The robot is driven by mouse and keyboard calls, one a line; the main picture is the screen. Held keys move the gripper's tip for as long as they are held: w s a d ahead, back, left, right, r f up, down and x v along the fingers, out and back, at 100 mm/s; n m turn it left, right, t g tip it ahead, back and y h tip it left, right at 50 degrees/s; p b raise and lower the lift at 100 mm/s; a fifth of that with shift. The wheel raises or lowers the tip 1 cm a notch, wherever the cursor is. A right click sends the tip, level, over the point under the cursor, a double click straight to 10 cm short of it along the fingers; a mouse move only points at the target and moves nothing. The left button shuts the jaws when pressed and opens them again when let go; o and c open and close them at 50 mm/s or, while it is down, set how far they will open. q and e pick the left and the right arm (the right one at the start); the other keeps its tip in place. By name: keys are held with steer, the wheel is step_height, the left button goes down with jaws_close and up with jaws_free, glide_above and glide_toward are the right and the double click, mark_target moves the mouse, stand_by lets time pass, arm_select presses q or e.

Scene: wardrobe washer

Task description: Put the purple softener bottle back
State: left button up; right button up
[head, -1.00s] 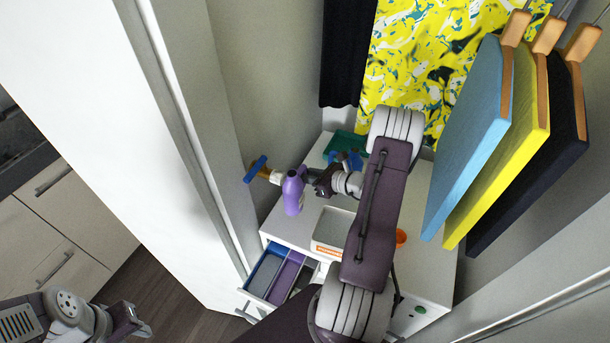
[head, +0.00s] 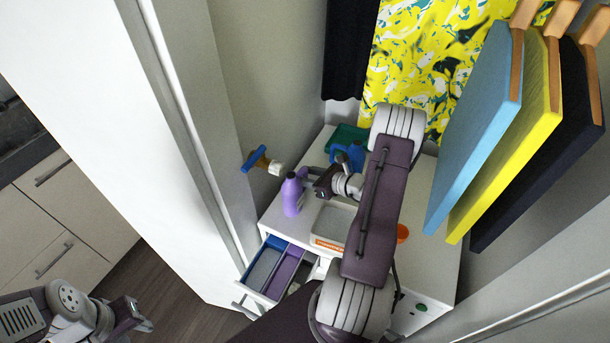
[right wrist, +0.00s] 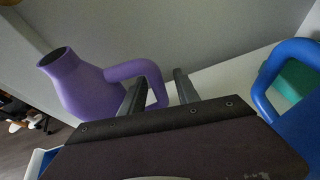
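The purple softener bottle (head: 292,196) stands upright on the white cabinet top (head: 280,222), near its left edge. In the right wrist view the bottle (right wrist: 85,90) shows a dark, open mouth and a loop handle on its right side. My right gripper (head: 312,183) is just right of the bottle at handle height. In the right wrist view its fingers (right wrist: 158,88) are apart, with part of the handle showing between them; contact is unclear. My left gripper (head: 142,318) is at the lower left, far from the bottle, and its finger gap is unclear.
An open drawer (head: 240,297) with blue and purple compartments juts out below the bottle. A blue jug (head: 357,152) and green tray (head: 343,139) stand behind. A grey-white tray (head: 333,226) is in front. Clothes (head: 480,120) hang at right; a blue-handled item (head: 255,159) is by the left wall.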

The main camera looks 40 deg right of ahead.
steer(key=v, duration=0.7)
steer(key=shift+s+b, duration=0.2)
steer(key=shift+b, duration=0.1)
steer(key=shift+a+r, duration=0.1)
steer(key=shift+r, duration=0.05)
